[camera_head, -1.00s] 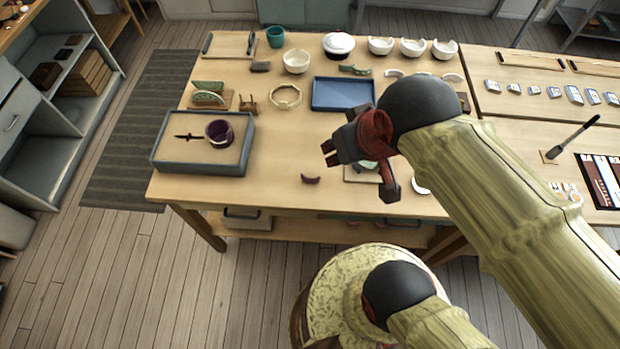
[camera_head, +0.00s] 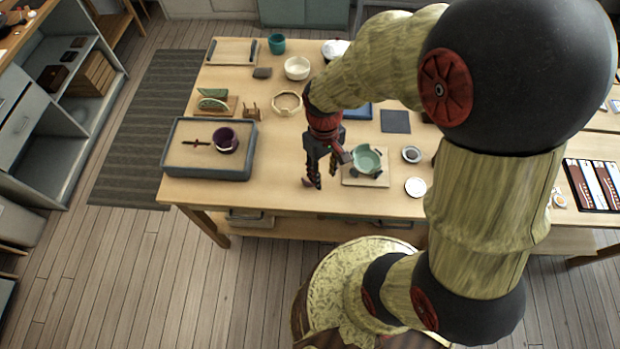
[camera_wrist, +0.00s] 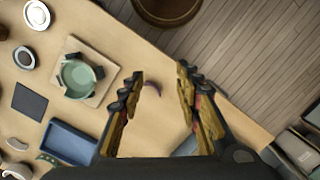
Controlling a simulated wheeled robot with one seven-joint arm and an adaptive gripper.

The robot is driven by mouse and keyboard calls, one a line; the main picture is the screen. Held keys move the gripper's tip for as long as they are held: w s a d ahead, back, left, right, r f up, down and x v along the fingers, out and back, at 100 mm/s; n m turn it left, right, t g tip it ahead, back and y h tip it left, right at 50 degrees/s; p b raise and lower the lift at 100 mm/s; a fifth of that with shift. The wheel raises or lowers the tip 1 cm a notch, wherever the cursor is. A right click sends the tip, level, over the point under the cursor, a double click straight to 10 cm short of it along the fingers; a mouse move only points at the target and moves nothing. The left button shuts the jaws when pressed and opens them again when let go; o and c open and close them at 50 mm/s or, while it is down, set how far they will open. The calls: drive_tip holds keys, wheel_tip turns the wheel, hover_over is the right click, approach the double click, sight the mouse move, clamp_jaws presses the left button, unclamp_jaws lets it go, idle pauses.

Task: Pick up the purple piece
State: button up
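The purple piece (camera_wrist: 152,87) is a small dark curved shard lying on the wooden table. In the wrist view it shows between my two fingers, closer to the left one. In the head view only a bit of the purple piece (camera_head: 307,182) shows, beside a fingertip near the table's front edge; my gripper hides the rest. My gripper (camera_head: 322,176) points down at the table above the piece. In the wrist view my gripper (camera_wrist: 160,72) is open, with nothing held between the fingers.
A green broken bowl (camera_head: 367,160) sits on a board (camera_head: 352,180) just right of my gripper. A grey-rimmed tray (camera_head: 205,172) with a purple cup (camera_head: 225,140) stands to the left. A blue tray (camera_wrist: 72,142) lies behind. The table's front edge is close.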

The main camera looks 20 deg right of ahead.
drive_tip(key=w+f+n+p, duration=0.25)
drive_tip(key=f+n, duration=0.25)
drive_tip(key=f, duration=0.7)
drive_tip(key=n+b, duration=0.1)
drive_tip(key=n, duration=0.2)
approach(310, 183)
drive_tip(key=shift+s+d+f+t, duration=0.35)
drive_tip(key=shift+s+d+t, duration=0.1)
drive_tip(key=shift+s, duration=0.1)
drive_tip(key=shift+n, duration=0.6)
drive_tip(key=shift+w+a+f+b, duration=0.1)
drive_tip(key=shift+w+f, duration=0.05)
drive_tip(key=shift+f, duration=1.15)
drive_tip(key=shift+w+a+f+b, duration=0.1)
drive_tip(key=shift+f+b, duration=0.05)
drive_tip(key=shift+f, duration=1.15)
drive_tip(key=shift+w+a+f+b, duration=0.1)
drive_tip(key=shift+w+f, duration=0.05)
drive_tip(key=shift+f, duration=1.15)
drive_tip(key=shift+c, duration=1.3)
clamp_jaws()
